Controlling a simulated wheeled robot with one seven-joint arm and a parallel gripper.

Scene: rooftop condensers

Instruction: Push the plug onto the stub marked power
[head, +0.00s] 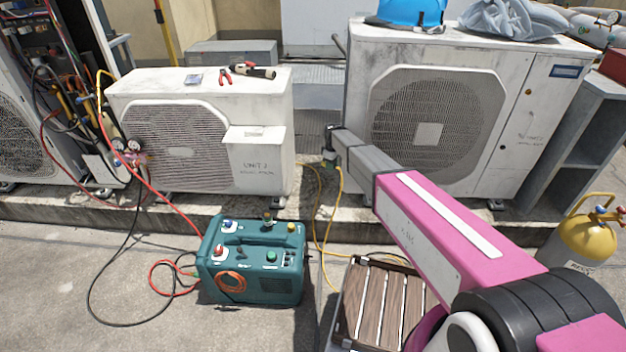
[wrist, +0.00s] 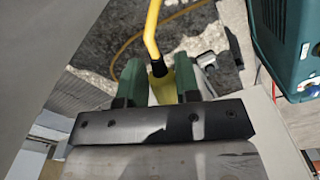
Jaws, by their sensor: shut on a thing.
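My gripper (head: 330,157) is at the gap between the two white condensers in the head view, above the concrete kerb. In the wrist view its green fingers (wrist: 160,82) are shut on a yellow plug (wrist: 163,92), one on each side. A yellow cable (wrist: 152,35) leaves the plug through a dark collar. In the head view the cable (head: 341,205) hangs below the gripper; the plug itself is too small there to make out. I cannot pick out a stub marked power in either view.
The left condenser (head: 262,163) and right condenser (head: 520,120) stand close on either side. A teal machine (head: 230,285) with hoses sits on the ground in front; it also shows in the wrist view (wrist: 290,40). A slatted wooden top (head: 372,305) is below my arm.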

